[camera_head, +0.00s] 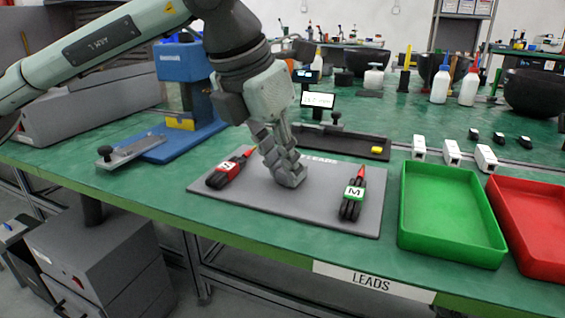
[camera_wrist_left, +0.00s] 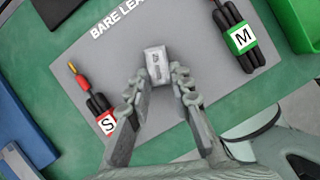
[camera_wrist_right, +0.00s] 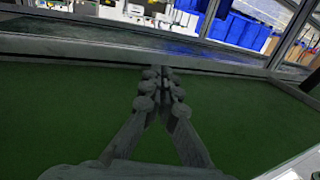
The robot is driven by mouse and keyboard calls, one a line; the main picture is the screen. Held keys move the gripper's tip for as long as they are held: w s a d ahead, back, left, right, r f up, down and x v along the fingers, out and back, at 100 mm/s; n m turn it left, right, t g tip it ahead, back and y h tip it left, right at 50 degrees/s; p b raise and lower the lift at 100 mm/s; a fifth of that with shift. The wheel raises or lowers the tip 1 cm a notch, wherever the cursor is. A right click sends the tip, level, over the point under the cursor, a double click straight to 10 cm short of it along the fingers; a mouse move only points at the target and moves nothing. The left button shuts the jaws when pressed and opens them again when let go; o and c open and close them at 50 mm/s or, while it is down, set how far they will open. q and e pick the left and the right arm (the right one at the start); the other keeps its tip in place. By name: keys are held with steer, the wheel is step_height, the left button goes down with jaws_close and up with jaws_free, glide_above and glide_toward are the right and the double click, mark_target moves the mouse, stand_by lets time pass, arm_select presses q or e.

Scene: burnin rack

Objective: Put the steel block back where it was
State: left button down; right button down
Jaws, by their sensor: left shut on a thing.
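The steel block (camera_wrist_left: 155,66) is a small grey block with marks on its face, held between the fingertips of my left gripper (camera_wrist_left: 157,85) in the left wrist view. In the head view my left gripper (camera_head: 284,172) points down over the middle of the grey LEADS mat (camera_head: 325,213); whether the block touches the mat I cannot tell. A bundle of leads tagged S (camera_head: 229,169) lies left of it, and a bundle tagged M (camera_head: 353,196) lies right of it. My right gripper (camera_wrist_right: 161,86) shows only in the right wrist view, its fingertips together with nothing visible between them.
A green tray (camera_head: 451,257) and a red tray (camera_head: 540,268) stand right of the mat. A blue press (camera_head: 185,75) stands at the left, and a dark plate with a knob (camera_head: 345,143) lies behind the mat. Bare mat surrounds the gripper between the bundles.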

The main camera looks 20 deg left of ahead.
arm_select(q)
steer(key=shift+f, duration=0.1)
steer(key=c, duration=1.3)
jaws_free()
steer(key=shift+c, duration=0.2)
arm_select(e)
steer(key=shift+a+r+t, duration=0.3)
steer(key=shift+a+r, duration=0.05)
steer(key=shift+r, duration=0.4)
arm_select(q)
steer(key=shift+s+a+r, duration=0.1)
steer(key=shift+r, duration=0.65)
steer(key=p+v, duration=0.1)
steer(key=v, duration=0.9)
steer(key=shift+s+r, duration=0.2)
steer(key=shift+r, duration=0.15)
arm_select(e)
steer(key=d+f+g+h, duration=0.2)
steer(key=d+f+g, duration=0.2)
steer(key=f, duration=0.4)
steer(key=shift+s+d, duration=0.25)
steer(key=shift+s, duration=0.15)
